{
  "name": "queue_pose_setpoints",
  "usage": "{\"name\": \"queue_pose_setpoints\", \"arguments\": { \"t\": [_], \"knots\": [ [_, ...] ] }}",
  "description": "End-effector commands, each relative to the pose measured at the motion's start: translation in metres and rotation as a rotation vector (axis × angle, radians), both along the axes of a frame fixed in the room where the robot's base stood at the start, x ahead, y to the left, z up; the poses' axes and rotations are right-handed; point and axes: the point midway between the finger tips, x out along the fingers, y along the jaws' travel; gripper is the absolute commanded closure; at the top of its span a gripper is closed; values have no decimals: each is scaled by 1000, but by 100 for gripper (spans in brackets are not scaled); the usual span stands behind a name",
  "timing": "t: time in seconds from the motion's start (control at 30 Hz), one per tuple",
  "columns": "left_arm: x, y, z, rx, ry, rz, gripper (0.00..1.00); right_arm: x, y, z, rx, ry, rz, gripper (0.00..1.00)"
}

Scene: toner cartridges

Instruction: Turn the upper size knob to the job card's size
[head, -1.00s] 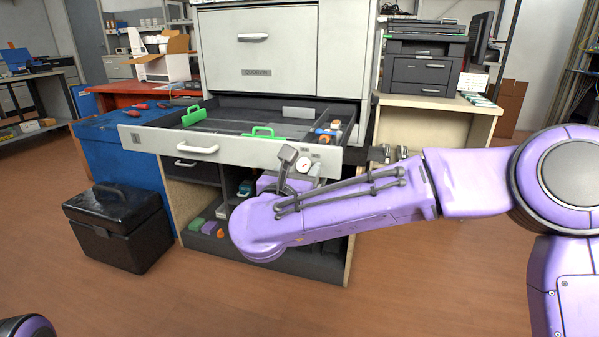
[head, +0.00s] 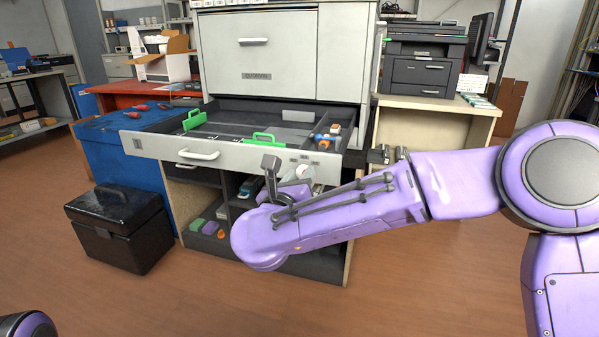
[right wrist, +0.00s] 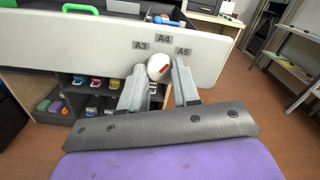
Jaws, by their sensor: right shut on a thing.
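The size knob (right wrist: 159,68) is a round white dial with a red mark, on the pale front panel of the open drawer (head: 225,153). Labels A3, A4 and A5 are set around it in the right wrist view. The red mark sits on the knob's right part, roughly on the A5 side; its exact setting is hard to tell. My right gripper (right wrist: 158,88) is shut on the knob, one finger on each side. In the head view the knob (head: 305,172) is partly hidden by my right wrist. No job card can be made out for certain. My left gripper is out of view.
The open drawer holds green-handled dividers (head: 264,138) and small orange and blue items. Shelves below hold colored cartridges (head: 210,228). A black case (head: 118,228) stands on the floor at left. A printer (head: 425,65) sits on the right bench. The floor in front is clear.

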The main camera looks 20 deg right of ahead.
Motion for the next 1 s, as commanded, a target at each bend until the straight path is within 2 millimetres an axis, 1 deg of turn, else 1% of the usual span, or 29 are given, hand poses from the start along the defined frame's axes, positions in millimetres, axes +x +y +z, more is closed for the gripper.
{"name": "queue_pose_setpoints", "arguments": {
  "t": [0.03,0.47,1.0],
  "knots": [
    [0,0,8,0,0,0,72,0,1,4,-37,27,2,99],
    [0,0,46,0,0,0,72,-1,0,5,-378,256,2,99],
    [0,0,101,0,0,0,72,-1,0,6,-804,542,2,99]
  ]
}}
